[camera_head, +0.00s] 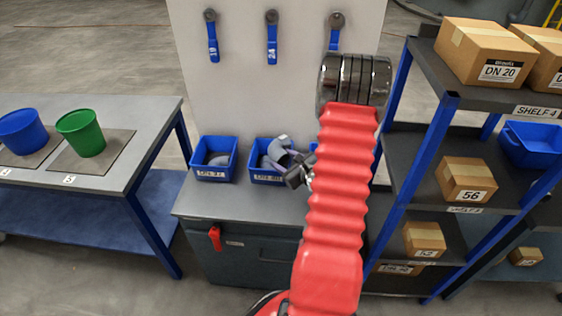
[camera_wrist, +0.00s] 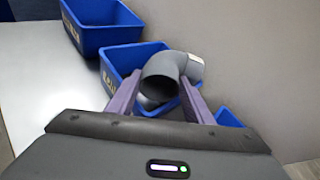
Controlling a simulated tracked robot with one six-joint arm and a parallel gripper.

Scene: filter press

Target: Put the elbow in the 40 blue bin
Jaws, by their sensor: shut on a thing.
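A grey elbow (camera_wrist: 165,75) with a pale patch at its far end is held between the two fingers of my gripper (camera_wrist: 160,88) in the wrist view. In the head view the elbow (camera_head: 280,147) and my gripper (camera_head: 294,172) are over the right side of the middle blue bin (camera_head: 264,176). The wrist view shows this bin (camera_wrist: 113,75) below and behind the elbow, with something grey inside. A left blue bin (camera_head: 213,173) also holds a grey part. A third blue bin (camera_wrist: 228,118) is mostly hidden by my arm in the head view. Bin labels are too small to read surely.
A shelf rack (camera_head: 425,160) with boxes is close on the right. A table (camera_head: 120,160) with blue and green buckets is left.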

